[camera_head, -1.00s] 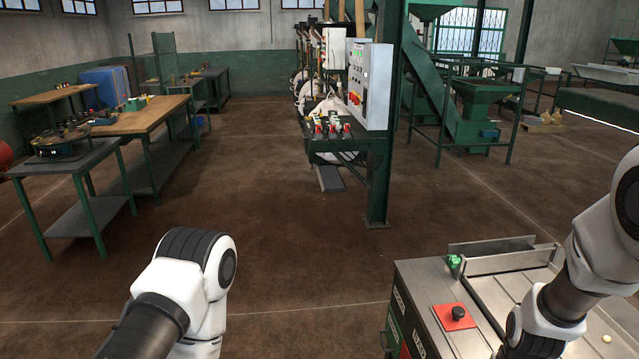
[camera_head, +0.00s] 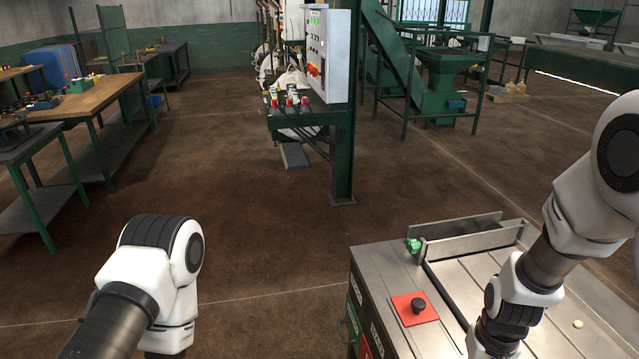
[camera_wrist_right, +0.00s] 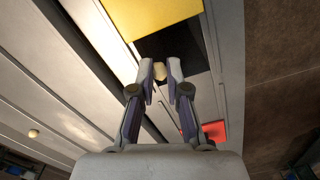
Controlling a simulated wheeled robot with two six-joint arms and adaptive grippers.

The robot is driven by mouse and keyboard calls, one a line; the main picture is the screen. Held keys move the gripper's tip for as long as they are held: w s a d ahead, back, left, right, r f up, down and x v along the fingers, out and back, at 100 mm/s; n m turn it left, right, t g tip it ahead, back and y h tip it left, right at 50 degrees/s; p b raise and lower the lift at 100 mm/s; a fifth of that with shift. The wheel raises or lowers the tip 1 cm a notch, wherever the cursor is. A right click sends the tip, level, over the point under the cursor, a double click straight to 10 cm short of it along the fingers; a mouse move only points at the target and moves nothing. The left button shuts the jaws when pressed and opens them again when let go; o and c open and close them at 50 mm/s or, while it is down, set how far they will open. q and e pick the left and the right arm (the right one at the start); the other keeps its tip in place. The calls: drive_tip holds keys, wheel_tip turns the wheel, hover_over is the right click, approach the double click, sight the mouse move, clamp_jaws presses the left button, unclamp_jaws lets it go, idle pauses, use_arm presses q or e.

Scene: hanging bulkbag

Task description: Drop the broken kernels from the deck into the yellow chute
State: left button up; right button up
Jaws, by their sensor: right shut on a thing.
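My right gripper (camera_wrist_right: 160,72) is shut on a small pale kernel (camera_wrist_right: 160,70) in the right wrist view. It holds the kernel over or near a dark opening (camera_wrist_right: 188,48), beside the yellow chute (camera_wrist_right: 150,15) at the top of that view. Height above the opening is unclear. Another pale kernel (camera_wrist_right: 33,133) lies on the ribbed metal deck (camera_wrist_right: 60,90); the head view also shows a kernel (camera_head: 578,324) on the deck (camera_head: 470,285). The right gripper is cut off in the head view. My left arm shows at lower left, its gripper out of view.
A red plate with a black knob (camera_head: 417,306) and a green fitting (camera_head: 414,245) sit on the machine's left part. A raised metal wall (camera_head: 470,240) stands along the deck's far edge. A green post (camera_head: 344,150) rises beyond. Brown floor left of the machine is open.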

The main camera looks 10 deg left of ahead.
drive_tip(key=shift+s+r, duration=0.2)
drive_tip(key=shift+s, duration=0.05)
drive_tip(key=o, duration=0.7)
drive_tip(key=shift+w, duration=0.1)
drive_tip(key=shift+f, duration=0.1)
wheel_tip(320, 180, up, 12)
drive_tip(key=shift+w, duration=0.1)
